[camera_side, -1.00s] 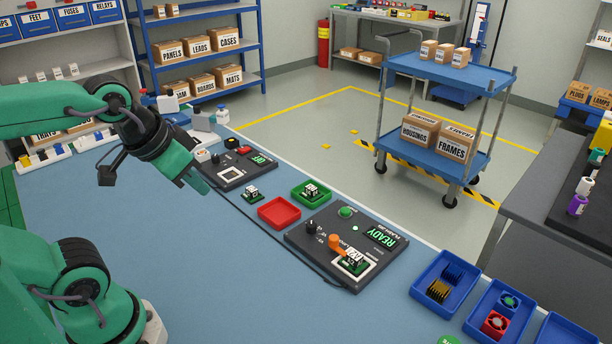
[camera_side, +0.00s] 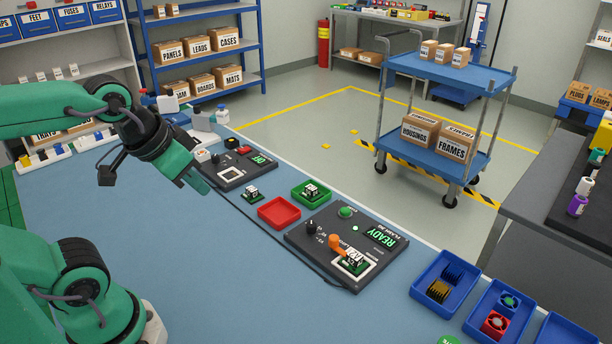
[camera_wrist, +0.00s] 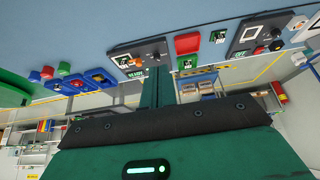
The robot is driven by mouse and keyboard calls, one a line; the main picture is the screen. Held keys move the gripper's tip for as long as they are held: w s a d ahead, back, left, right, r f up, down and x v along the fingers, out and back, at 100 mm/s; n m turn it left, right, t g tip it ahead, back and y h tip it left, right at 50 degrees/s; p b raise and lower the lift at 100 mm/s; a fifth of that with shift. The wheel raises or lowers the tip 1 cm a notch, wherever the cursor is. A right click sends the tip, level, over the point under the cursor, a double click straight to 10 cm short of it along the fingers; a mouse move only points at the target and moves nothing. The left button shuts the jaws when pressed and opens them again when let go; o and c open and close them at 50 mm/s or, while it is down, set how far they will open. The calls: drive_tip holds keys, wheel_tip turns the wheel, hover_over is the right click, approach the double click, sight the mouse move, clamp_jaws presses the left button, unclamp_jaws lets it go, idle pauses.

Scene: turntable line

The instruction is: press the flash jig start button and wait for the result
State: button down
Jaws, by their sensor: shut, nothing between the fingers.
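The flash jig (camera_side: 300,243) is a dark panel on the blue bench. It also shows in the wrist view (camera_wrist: 152,45). Its green button (camera_side: 345,212) sits at the back edge, beside a lit display (camera_side: 384,237) reading READY. A small white light glows beside the display. An orange lever (camera_side: 336,243) stands by a white-framed nest holding a small board (camera_side: 354,263). My gripper (camera_side: 204,188) is shut and empty, above the bench to the left of the jig and apart from the button. Its closed fingers show in the wrist view (camera_wrist: 157,76).
A second dark panel (camera_side: 228,182) with a red button lies at the back left. Between the panels are a red tray (camera_side: 278,213), a green tray (camera_side: 302,193) with a board, and a loose board (camera_side: 252,194). Blue trays (camera_side: 421,290) stand at right. The front bench is clear.

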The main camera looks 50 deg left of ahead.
drive_tip(key=shift+w+r, duration=0.1)
idle(0.4)
drive_tip(key=g, duration=0.4)
hover_over(345, 210)
drive_tip(key=s, duration=0.2)
wheel_tip(345, 210, down, 7)
drive_tip(key=shift+a+f, duration=0.15)
drive_tip(key=shift+f, duration=0.05)
drive_tip(key=shift+w+f, duration=0.1)
drive_tip(key=shift+f, duration=0.05)
idle(0.4)
drive_tip(key=f, duration=0.4)
drive_tip(key=w+f, duration=0.1)
drive_tip(key=f, duration=0.8)
drive_tip(key=shift+w+f, duration=0.25)
drive_tip(key=shift+f, duration=0.05)
